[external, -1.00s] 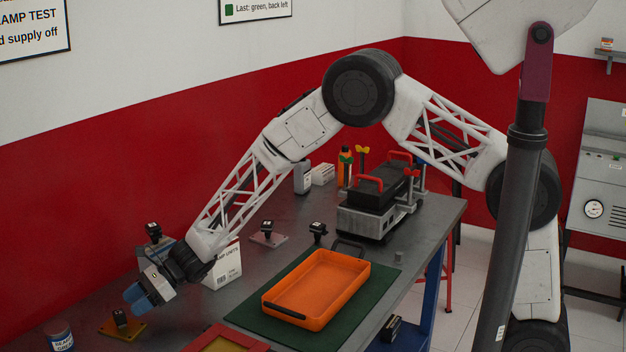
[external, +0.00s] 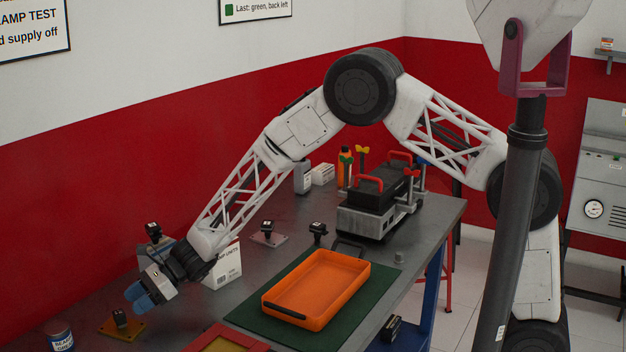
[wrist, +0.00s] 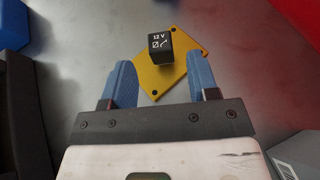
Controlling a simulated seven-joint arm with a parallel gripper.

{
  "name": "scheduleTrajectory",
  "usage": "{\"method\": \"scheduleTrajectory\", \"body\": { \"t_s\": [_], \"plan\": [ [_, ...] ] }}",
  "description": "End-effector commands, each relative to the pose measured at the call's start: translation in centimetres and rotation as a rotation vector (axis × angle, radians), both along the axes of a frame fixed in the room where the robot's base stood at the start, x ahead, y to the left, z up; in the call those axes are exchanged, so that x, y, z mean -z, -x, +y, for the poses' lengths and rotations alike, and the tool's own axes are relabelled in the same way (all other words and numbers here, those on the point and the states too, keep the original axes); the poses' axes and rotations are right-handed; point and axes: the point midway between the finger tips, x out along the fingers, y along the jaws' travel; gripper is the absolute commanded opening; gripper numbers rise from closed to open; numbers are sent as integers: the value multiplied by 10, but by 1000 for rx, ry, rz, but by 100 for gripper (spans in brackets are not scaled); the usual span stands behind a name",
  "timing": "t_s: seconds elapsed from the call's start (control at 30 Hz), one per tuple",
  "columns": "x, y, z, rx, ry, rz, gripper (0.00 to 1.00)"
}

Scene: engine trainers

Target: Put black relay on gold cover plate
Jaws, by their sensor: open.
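A black relay (external: 120,318) marked 12 V stands upright on the gold cover plate (external: 134,332) at the front left of the bench. In the wrist view the relay (wrist: 160,44) sits over the upper-left part of the gold plate (wrist: 184,75). My gripper (external: 142,297) has blue fingers and hangs just above and beside the plate. In the wrist view my gripper (wrist: 163,76) is open and empty, its fingers apart with the relay just beyond the gap between them. Other black relays stand farther back, one on a greyish plate (external: 262,241).
An orange tray (external: 318,300) lies on a green mat (external: 362,305) at centre. A red-framed tray (external: 228,338) is at the front edge. A labelled can (external: 59,336) stands at left. A white carton (external: 228,264) is behind my wrist. An engine trainer (external: 380,195) stands at the back.

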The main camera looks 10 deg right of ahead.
Motion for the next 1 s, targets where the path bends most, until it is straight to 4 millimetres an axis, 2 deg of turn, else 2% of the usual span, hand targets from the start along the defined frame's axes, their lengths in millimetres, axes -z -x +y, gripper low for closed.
{"method": "scheduleTrajectory", "body": {
  "t_s": [0.27,0.47,0.67,0.8,1.0],
  "plan": [
    [-6,-5,-6,-4,-2,-14,54],
    [-34,-25,-38,-29,-2,-87,54],
    [-81,-54,-102,-82,7,-225,54],
    [-117,-73,-161,-131,23,-345,54],
    [-163,-89,-253,-206,65,-519,54]
  ]
}}
